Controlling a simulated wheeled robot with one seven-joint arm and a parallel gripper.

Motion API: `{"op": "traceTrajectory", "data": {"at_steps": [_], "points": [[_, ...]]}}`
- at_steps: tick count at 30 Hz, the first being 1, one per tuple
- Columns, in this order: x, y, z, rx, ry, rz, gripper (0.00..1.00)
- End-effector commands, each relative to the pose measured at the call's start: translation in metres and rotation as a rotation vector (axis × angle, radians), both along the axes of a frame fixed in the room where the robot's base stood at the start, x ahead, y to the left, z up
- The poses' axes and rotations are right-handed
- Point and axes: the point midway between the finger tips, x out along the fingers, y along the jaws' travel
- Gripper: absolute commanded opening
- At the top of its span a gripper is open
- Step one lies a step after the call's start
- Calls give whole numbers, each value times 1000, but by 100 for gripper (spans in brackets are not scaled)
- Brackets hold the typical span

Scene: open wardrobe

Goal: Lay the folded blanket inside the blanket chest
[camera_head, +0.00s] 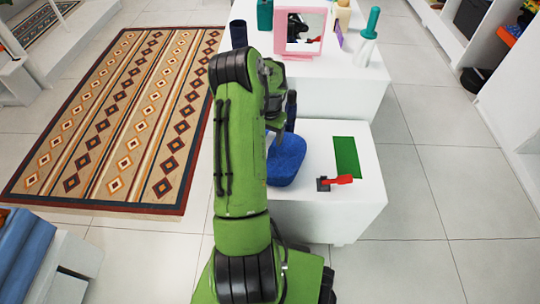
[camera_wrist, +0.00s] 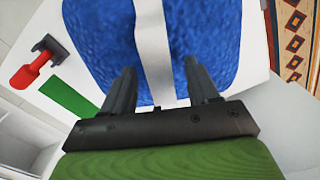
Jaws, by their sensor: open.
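A blue textured bundle with a white band (camera_wrist: 100,38), which looks like the folded blanket, lies on a low white stand (camera_head: 315,215). It also shows in the head view (camera_head: 287,162), partly behind my arm. My gripper (camera_wrist: 159,66) is open in the wrist view, its two fingers apart on either side of the white band, over the bundle's near edge. I cannot tell whether the fingers touch the cloth. In the head view my arm hides most of the gripper. I cannot make out a blanket chest for certain.
A red-handled tool (camera_head: 335,181) and a green flat piece (camera_head: 347,157) lie on the stand, right of the bundle. Behind is a higher white unit with a pink-framed mirror (camera_head: 300,30) and bottles. A patterned rug (camera_head: 115,110) lies left. The tiled floor right is clear.

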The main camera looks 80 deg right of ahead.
Motion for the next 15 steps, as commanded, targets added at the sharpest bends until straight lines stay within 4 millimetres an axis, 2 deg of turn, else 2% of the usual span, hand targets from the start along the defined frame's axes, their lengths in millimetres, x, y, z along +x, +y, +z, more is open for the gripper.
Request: {"op": "traceTrajectory", "data": {"at_steps": [3, 15], "points": [[0, 0, 3, -2, -1, 0, 60], [0, 0, 3, -2, -1, 0, 0]]}}
